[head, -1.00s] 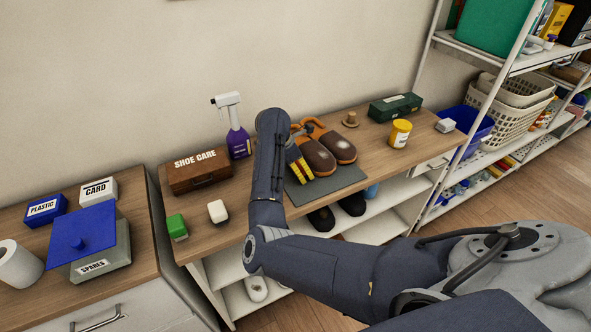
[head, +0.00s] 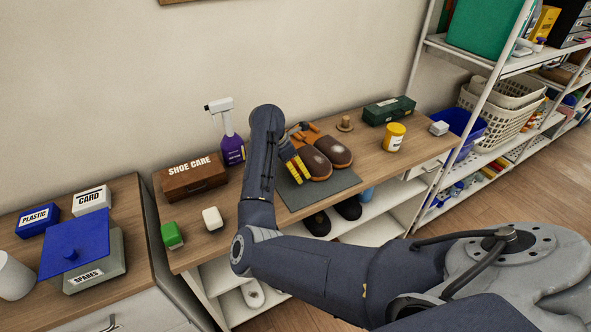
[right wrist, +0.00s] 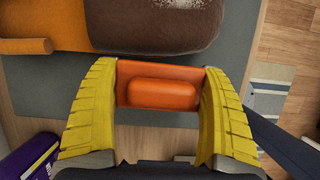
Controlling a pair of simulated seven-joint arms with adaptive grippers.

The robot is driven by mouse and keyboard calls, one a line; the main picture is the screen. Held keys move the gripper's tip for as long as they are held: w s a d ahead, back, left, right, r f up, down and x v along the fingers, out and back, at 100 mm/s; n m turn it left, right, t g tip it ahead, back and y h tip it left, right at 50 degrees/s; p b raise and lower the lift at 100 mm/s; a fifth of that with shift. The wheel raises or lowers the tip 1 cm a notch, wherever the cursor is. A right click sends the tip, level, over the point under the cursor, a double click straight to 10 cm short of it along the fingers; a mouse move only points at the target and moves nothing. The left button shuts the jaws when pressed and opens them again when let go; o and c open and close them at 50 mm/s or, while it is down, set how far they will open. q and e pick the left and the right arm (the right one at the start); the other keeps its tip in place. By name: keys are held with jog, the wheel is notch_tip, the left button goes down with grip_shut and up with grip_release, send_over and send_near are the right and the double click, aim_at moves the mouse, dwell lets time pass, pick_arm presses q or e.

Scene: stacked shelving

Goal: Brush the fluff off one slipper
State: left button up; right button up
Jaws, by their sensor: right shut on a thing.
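A pair of brown slippers with orange heel ends lies on a grey mat (head: 335,188) on the wooden bench. The right slipper (head: 334,150) shows whole, and the left slipper (head: 316,166) is partly behind my yellow fingers. My right gripper (head: 296,167) is at the left slipper's left side. In the right wrist view, my right gripper (right wrist: 160,100) is shut on an orange block with a raised rounded top, likely the brush (right wrist: 160,92). Just beyond it is a brown slipper (right wrist: 160,22) with pale specks on its right part. Contact cannot be told. My left gripper is not in view.
A shoe care box (head: 192,176) and purple spray bottle (head: 231,140) stand left of my arm. A green block (head: 172,236) and white block (head: 212,218) are at the front left. A yellow jar (head: 394,138) and green box (head: 388,110) stand right. Dark shoes are below.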

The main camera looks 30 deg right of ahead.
jog(key=shift+d+r, duration=0.1)
jog(key=shift+r, duration=0.1)
notch_tip(320, 180, up, 6)
send_over(323, 159)
jog(key=a, duration=0.1)
jog(key=shift+w+a, duration=0.1)
jog(key=shift+w, duration=0.15)
jog(key=shift+f, duration=1.3)
jog(key=shift+f, duration=0.2)
jog(key=shift+f, duration=0.15)
jog(key=o, duration=1.2)
jog(key=shift+f, duration=0.1)
